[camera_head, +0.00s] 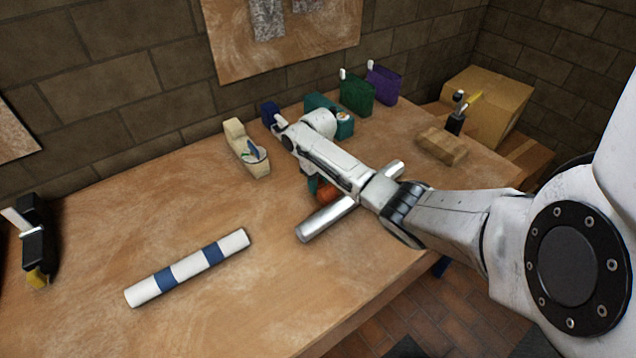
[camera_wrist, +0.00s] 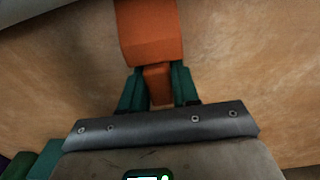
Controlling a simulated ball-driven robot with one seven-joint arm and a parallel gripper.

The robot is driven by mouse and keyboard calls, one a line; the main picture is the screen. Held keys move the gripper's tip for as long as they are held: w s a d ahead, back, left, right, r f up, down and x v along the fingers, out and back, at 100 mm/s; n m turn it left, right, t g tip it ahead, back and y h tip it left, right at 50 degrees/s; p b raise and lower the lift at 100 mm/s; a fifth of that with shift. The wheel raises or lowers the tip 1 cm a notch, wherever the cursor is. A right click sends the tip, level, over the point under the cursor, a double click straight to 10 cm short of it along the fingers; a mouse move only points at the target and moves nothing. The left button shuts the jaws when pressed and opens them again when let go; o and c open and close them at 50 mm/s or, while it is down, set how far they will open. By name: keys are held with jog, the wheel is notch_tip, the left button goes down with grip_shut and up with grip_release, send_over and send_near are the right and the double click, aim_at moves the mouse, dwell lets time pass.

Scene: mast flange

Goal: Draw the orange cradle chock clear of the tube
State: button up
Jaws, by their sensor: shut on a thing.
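The orange chock (camera_wrist: 150,35) fills the top middle of the wrist view. Its narrower tab sits between the two teal fingertips of my gripper (camera_wrist: 158,88), which is shut on it. In the head view the chock (camera_head: 326,193) shows just behind the silver tube (camera_head: 325,220), partly hidden by my arm. A teal finger of my gripper (camera_head: 313,185) shows beside it. The tube lies slanted, and my arm crosses over its middle. A grey edge, likely the tube, shows at the wrist view's top left. I cannot tell whether chock and tube touch.
A blue-and-white striped bar (camera_head: 190,267) lies front left on the table. A cream block-shaped holder (camera_head: 246,148) stands behind. Green (camera_head: 357,95) and purple (camera_head: 383,86) boxes stand at the back, with a wooden block (camera_head: 442,146) to the right. The table's left middle is clear.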

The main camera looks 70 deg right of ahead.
jog(key=shift+w+d+b, duration=0.25)
jog(key=shift+w+b, duration=0.2)
jog(key=shift+w+d+b, duration=0.15)
jog(key=shift+w+b, duration=0.15)
jog(key=shift+w+d+b, duration=0.3)
jog(key=shift+w+b, duration=0.3)
jog(key=shift+b, duration=0.05)
jog(key=shift+w, duration=0.1)
jog(key=o, duration=0.8)
jog(key=shift+o, duration=0.2)
jog(key=shift+r, duration=0.1)
notch_tip(320, 180, up, 8)
jog(key=p, duration=0.7)
jog(key=shift+p, duration=0.4)
